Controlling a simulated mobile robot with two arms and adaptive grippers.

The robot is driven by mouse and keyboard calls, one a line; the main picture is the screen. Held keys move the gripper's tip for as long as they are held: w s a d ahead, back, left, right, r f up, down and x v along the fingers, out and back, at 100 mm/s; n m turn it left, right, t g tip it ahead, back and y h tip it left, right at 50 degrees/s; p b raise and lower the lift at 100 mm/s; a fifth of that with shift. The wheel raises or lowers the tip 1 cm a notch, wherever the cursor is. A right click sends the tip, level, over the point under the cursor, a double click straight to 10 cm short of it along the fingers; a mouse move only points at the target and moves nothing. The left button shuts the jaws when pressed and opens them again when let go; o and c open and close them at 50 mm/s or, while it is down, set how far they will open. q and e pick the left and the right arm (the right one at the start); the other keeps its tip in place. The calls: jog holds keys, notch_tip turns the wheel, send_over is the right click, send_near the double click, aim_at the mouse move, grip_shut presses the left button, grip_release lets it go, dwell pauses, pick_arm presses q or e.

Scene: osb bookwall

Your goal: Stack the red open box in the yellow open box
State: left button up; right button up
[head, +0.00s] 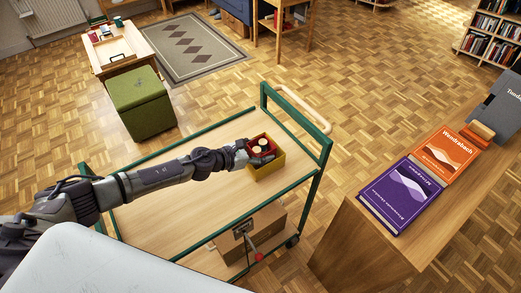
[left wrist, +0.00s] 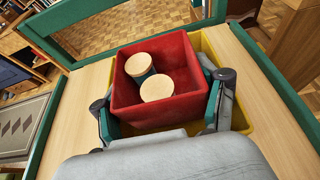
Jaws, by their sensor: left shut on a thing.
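The red open box (head: 269,154) is inside or just above the opening of the yellow open box (head: 268,169), which stands on the top shelf of a green-framed trolley. My left gripper (head: 256,153) is shut on the red box. In the left wrist view its fingers (left wrist: 160,108) lie on opposite sides of the red box (left wrist: 185,110). Two containers with pale round lids (left wrist: 157,88) stand inside the red box. The yellow box's rim (left wrist: 241,118) shows around it. Whether the red box rests on the yellow box's floor is hidden. My right gripper is not in view.
The trolley top (head: 185,225) is bare around the boxes, with green rails (head: 325,138) at its end. A cardboard box (head: 262,228) sits on the lower shelf. A wooden counter (head: 365,240) with purple and orange books (head: 402,195) stands right. A green stool (head: 140,100) stands behind.

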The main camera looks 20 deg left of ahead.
pick_arm(q)
jog(key=o, duration=0.9)
jog(key=shift+c, duration=0.2)
jog(key=shift+r+p, duration=0.25)
jog(key=shift+p, duration=0.1)
jog(key=shift+r+p, duration=0.4)
jog(key=shift+r, duration=0.05)
jog(key=b+v, duration=0.2)
jog(key=v, duration=1)
